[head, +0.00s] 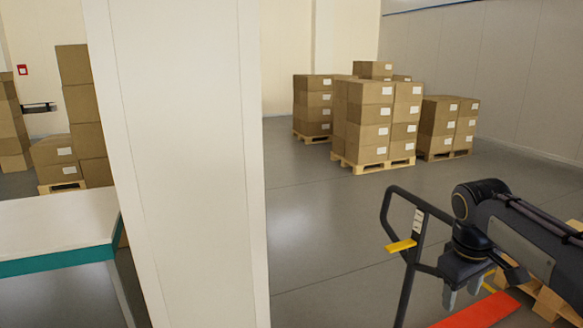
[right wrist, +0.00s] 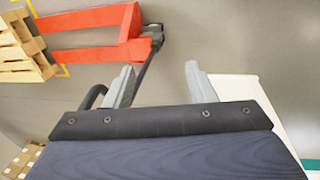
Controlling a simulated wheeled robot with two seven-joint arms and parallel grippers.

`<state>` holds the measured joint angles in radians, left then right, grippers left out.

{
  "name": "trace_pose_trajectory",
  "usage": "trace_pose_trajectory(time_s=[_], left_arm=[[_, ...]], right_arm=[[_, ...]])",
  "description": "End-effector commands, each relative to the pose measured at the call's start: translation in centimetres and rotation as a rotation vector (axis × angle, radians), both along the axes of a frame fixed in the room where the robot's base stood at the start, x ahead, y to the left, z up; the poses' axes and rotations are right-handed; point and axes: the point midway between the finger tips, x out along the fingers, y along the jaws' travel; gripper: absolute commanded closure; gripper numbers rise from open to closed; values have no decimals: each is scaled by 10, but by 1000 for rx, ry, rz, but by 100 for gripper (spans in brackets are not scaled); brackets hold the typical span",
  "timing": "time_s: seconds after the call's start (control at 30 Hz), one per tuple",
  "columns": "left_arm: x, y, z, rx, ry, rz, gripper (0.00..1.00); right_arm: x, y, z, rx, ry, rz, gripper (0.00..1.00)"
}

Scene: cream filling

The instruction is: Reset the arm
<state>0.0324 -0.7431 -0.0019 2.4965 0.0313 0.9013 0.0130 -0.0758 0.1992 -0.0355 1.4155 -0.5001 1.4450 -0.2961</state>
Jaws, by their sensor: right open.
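My right gripper (head: 462,292) hangs at the lower right of the head view, at the end of my dark right arm. It is open and empty. In the right wrist view its two grey fingers (right wrist: 160,85) stand apart with nothing between them. Behind it is a pallet jack with a black handle (head: 417,225) and red forks (head: 478,311); the red forks also show in the right wrist view (right wrist: 85,52). I cannot tell how far the gripper is from the handle. My left gripper is not in view.
A white pillar (head: 185,160) blocks the middle left. A white table with a teal edge (head: 60,258) is at the lower left. Stacked cartons (head: 368,125) stand on wooden pallets at the back. A wooden pallet (right wrist: 22,48) lies by the forks. The grey floor between is clear.

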Motion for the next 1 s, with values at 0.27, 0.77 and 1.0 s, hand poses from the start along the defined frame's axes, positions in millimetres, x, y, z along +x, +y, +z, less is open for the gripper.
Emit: trace_pose_trajectory(time_s=[0.27,0.77,1.0], left_arm=[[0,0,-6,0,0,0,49],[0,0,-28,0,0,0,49],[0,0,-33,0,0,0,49]], right_arm=[[-37,10,-9,90,-57,-42,50],[-186,85,-85,485,-275,-310,50],[-223,116,-123,612,-334,-430,50]])
